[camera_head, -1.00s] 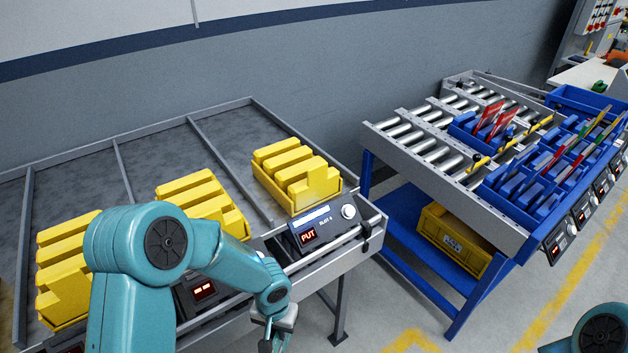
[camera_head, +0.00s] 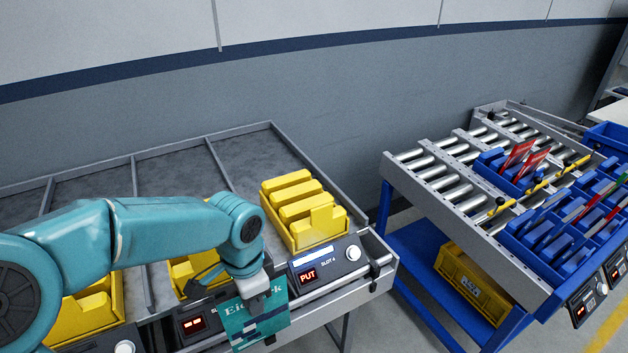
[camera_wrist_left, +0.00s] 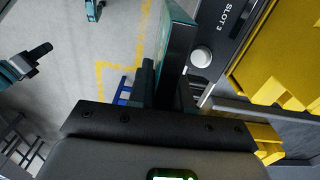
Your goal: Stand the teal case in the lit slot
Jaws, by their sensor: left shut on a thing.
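My left gripper (camera_head: 257,288) is shut on the teal case (camera_head: 262,326), which hangs below the jaws with pale lettering on its face. The case is in front of the rack's front rail, left of and lower than the lit PUT display (camera_head: 308,276). That display belongs to the panel marked slot 4, in front of a yellow slotted holder (camera_head: 317,234). In the left wrist view the teal case (camera_wrist_left: 176,40) shows nearly edge-on beyond the gripper, beside the slot 3 panel (camera_wrist_left: 222,30).
More yellow holders (camera_head: 85,318) stand to the left, partly behind my left arm. The grey rack bed (camera_head: 175,170) behind them is bare. A roller table (camera_head: 470,215) with blue trays (camera_head: 545,235) stands at the right, across a floor gap.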

